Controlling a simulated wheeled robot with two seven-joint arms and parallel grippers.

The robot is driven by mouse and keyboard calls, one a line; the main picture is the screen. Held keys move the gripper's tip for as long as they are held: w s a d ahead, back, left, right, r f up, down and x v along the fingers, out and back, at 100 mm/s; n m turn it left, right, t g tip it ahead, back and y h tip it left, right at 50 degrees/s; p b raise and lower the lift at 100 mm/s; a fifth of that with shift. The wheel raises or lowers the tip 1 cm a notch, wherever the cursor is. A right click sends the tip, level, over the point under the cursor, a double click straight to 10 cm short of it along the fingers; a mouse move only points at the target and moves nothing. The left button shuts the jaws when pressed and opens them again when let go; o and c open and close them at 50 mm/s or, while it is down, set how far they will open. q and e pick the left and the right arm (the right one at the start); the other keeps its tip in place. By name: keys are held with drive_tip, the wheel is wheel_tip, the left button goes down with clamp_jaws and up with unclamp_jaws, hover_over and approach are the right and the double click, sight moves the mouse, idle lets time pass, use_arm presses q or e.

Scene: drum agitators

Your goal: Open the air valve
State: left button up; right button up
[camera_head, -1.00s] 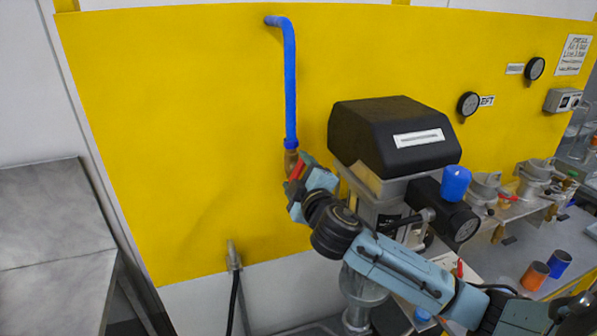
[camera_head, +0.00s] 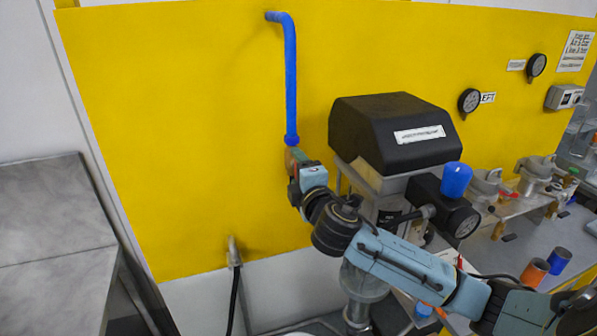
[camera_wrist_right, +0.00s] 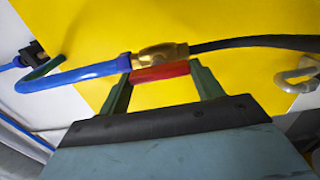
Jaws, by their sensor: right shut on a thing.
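The air valve is a brass body (camera_wrist_right: 162,53) with a red handle (camera_wrist_right: 160,71) at the end of the blue pipe (camera_head: 290,80) on the yellow panel. In the right wrist view the red handle lies alongside the brass body, roughly in line with the pipe. My right gripper (camera_wrist_right: 160,80) is shut on the red handle, with a green finger at each end of it. My left gripper is not in view.
A black hose (camera_head: 234,295) hangs from a fitting low on the panel. A grey bench (camera_head: 50,220) is at left. The yellow panel left of the pipe is clear.

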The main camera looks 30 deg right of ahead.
drive_tip(key=o, duration=1)
drive_tip(key=b+v, duration=0.3)
drive_tip(key=v, duration=1)
drive_tip(key=shift+s, duration=0.25)
